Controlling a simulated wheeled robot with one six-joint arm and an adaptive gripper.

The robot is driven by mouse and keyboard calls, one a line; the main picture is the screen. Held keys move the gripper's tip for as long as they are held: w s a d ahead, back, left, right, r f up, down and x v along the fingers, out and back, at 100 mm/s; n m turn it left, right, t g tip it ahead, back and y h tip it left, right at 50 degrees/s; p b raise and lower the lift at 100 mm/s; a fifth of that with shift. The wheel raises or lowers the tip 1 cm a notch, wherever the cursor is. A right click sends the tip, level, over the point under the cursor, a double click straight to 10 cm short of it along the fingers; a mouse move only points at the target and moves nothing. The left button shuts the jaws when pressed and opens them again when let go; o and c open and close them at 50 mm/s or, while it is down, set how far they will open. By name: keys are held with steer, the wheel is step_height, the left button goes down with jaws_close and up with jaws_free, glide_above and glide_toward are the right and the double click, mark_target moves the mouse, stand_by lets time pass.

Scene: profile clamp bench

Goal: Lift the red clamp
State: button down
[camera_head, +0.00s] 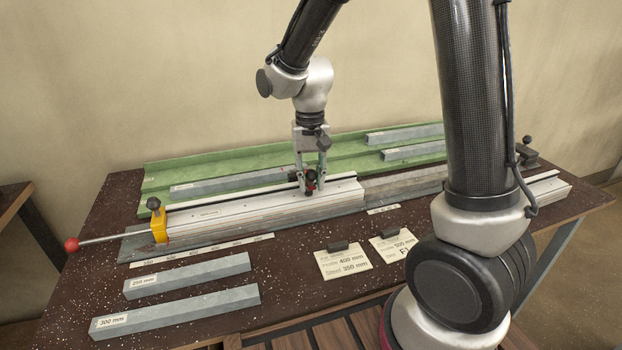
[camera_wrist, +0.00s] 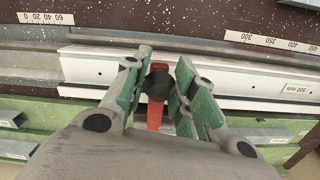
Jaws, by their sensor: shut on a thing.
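In the head view my gripper (camera_head: 313,172) hides part of the clamp. I cannot tell whether the clamp still touches the profile.
A yellow clamp (camera_head: 160,226) with a red-balled handle stands at the rail's left end. Grey bars lie on the green tray (camera_head: 233,160) behind and on the dark bench (camera_head: 110,282) in front. Two labelled cards (camera_head: 343,262) lie in front. A black-knobbed stop (camera_head: 527,150) stands at right.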

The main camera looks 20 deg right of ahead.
steer(key=w+r+g, duration=0.1)
steer(key=r+g, duration=0.1)
steer(key=shift+w+g, duration=0.15)
steer(key=shift+g, duration=0.25)
steer(key=r+g, duration=0.1)
steer(key=w+r+g, duration=0.1)
steer(key=shift+w+g, duration=0.25)
steer(key=shift+g, duration=0.05)
steer(key=shift+w+r, duration=0.5)
steer(key=shift+w, duration=0.1)
steer(key=shift+w+r, duration=0.25)
steer(key=shift+w, duration=0.35)
steer(key=shift+w+r, duration=0.25)
steer(key=shift+w, duration=0.35)
steer(key=shift+w+r, duration=0.25)
steer(key=shift+w, duration=0.35)
steer(key=shift+w+f+g, duration=0.25)
steer(key=shift+w+g, duration=0.55)
steer(key=shift+w, duration=0.5)
steer(key=shift+w+f+g, duration=0.2)
steer(key=shift+w+g, duration=0.6)
steer(key=shift+w, duration=0.45)
